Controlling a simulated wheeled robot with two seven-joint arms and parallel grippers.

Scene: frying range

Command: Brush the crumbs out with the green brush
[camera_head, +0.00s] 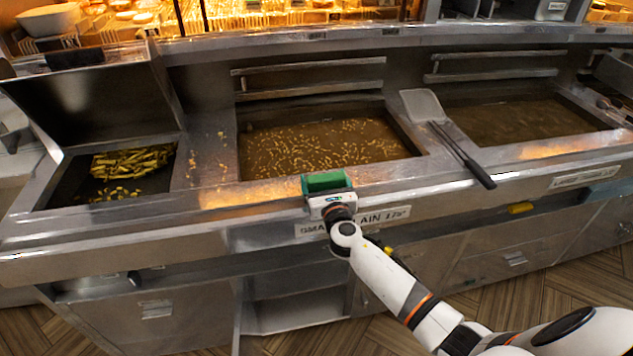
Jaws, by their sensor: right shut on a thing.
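My right gripper (328,200) is shut on the green brush (326,181) at the front rim of the middle fryer vat. The brush is a green block; its bristles cannot be made out. Many small golden crumbs (318,146) are spread over the brown oil in the middle vat (412,139). A few more crumbs (221,150) lie on the steel strip between this vat and the left bin. My left gripper is not in view.
Fries (133,162) lie in the left bin (65,190). A flat scoop (423,106) with a dark handle lies on the divider beside the right vat (520,120). A raised steel lid (100,100) stands behind the left bin. The front ledge left of the brush is clear.

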